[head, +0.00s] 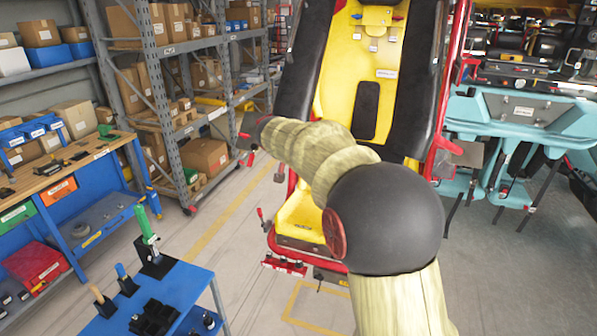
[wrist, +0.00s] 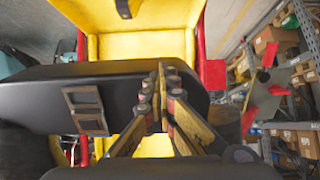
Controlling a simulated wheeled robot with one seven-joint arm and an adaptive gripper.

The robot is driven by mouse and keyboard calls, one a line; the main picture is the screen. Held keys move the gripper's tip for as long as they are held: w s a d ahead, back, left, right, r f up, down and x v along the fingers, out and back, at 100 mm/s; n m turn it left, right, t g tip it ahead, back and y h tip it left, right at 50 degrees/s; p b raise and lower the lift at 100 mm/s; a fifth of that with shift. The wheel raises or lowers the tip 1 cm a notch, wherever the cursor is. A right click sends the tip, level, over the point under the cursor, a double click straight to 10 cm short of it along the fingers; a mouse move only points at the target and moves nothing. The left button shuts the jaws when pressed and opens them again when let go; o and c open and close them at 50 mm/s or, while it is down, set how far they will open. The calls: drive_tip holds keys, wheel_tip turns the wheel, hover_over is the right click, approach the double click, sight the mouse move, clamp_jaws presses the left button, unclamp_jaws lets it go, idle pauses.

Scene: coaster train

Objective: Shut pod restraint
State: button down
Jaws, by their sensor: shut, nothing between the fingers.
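The pod (head: 335,75) is a yellow seat shell with black side pads and a red frame, behind my arm in the head view. Its lower yellow seat (head: 298,215) shows below my arm. In the wrist view a thick black padded piece (wrist: 45,90), which looks like the restraint, crosses in front of the yellow seat (wrist: 140,45). It carries a metal buckle-like plate (wrist: 85,108). My gripper (wrist: 163,72) is shut and empty, its fingertips over the black piece near its right part. I cannot tell whether they touch it. The gripper is not clear in the head view.
Grey shelving (head: 190,75) with boxes stands at the left. A blue tool cart (head: 170,295) is at the lower left, beside a workbench (head: 70,165). A turquoise ride car (head: 520,115) stands at the right. Floor between cart and pod is clear.

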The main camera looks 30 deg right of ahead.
drive_tip(key=w+d+f+h+b, duration=0.1)
drive_tip(key=w+d+f+b, duration=0.8)
drive_tip(key=d+f, duration=0.3)
drive_tip(key=w+d+f+t+h+b, duration=0.1)
drive_tip(key=w+d+f+b, duration=0.8)
drive_tip(key=d+f, duration=0.3)
drive_tip(key=shift+w+d+f+t, duration=0.35)
drive_tip(key=shift+w+f, duration=0.3)
drive_tip(key=shift+f, duration=1.25)
drive_tip(key=shift+s+a+b, duration=0.1)
drive_tip(key=shift+b, duration=0.2)
